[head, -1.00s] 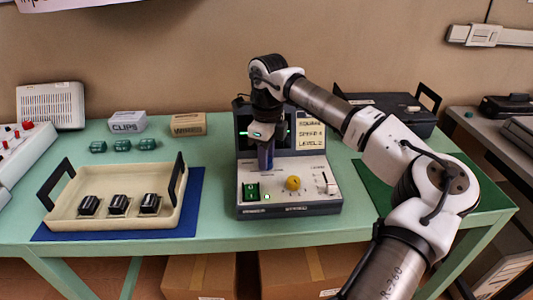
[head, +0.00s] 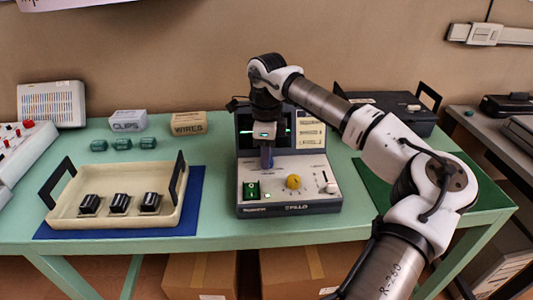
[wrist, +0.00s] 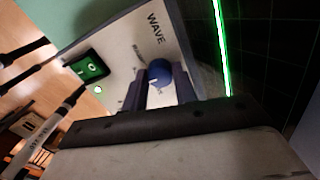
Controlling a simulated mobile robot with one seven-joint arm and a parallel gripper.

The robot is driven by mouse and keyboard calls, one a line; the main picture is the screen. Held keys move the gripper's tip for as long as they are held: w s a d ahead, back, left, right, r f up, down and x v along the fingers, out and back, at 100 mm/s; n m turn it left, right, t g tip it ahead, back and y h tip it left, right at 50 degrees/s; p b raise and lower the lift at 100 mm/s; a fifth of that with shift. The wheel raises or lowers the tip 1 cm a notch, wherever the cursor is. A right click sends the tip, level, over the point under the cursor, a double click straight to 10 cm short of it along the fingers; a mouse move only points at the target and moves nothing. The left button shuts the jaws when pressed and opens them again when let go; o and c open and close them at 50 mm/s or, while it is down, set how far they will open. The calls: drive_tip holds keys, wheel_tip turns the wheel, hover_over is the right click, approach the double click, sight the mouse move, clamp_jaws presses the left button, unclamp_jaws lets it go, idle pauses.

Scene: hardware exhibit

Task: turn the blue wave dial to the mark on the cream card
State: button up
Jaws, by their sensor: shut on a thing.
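The blue wave dial (wrist: 159,72) shows in the wrist view beside the word WAVE on the pale panel. My gripper (wrist: 161,76) is shut on the dial, with a purple-grey finger on each side of it. In the head view my gripper (head: 267,157) points down at the upper left of the panel and hides the dial. The cream card (head: 311,133) is upright behind the panel, right of my gripper. Its writing is too small to read now. The dial's pointer and surrounding marks are not clear.
The instrument (head: 290,209) also has a green-lit switch (head: 251,190), a yellow knob (head: 293,181) and a slider (head: 329,185). Its dark screen with a green trace (wrist: 222,50) stands close to my gripper. A cream tray (head: 122,222) with black parts is at left.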

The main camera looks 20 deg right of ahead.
drive_tip(key=o, duration=1)
